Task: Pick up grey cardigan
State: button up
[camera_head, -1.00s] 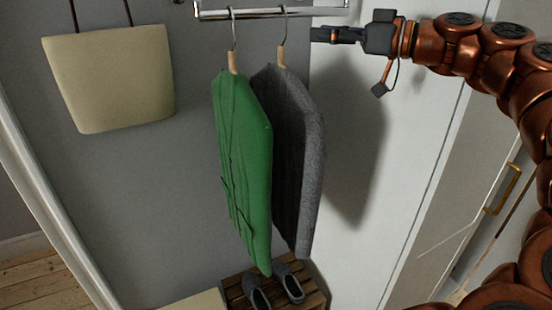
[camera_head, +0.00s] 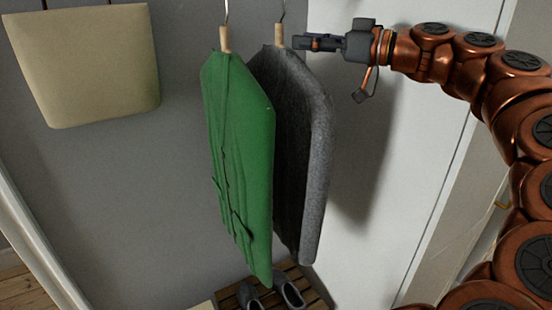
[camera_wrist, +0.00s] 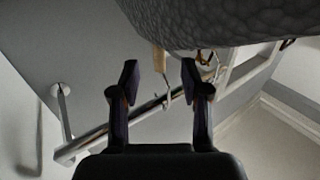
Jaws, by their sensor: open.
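The grey cardigan (camera_head: 315,150) hangs on a hanger with a wooden neck (camera_head: 279,36), behind and to the right of a green garment (camera_head: 240,160). My gripper (camera_head: 302,42) is level with the cardigan's hanger neck, just to its right. In the wrist view, my gripper (camera_wrist: 160,85) has its two fingers spread apart. The hanger's wooden neck (camera_wrist: 159,60) and metal hook show in the gap between the fingertips. I cannot tell how deep the neck lies between them. The grey cardigan (camera_wrist: 215,18) fills the top of the wrist view.
A metal rail (camera_wrist: 90,143) runs diagonally behind the fingers in the wrist view. A cream bag (camera_head: 85,65) hangs on the wall at left. Grey shoes (camera_head: 289,292) sit on a slatted wooden rack (camera_head: 312,283) below the garments. A white panel stands at right.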

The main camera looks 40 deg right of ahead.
aim_at(279, 47)
jog(key=p+x, duration=0.2)
jog(key=x, duration=0.4)
jog(key=shift+w+a, duration=0.2)
jog(key=shift+w, duration=0.2)
jog(key=shift+c, duration=0.2)
grip_shut()
dwell(0.3)
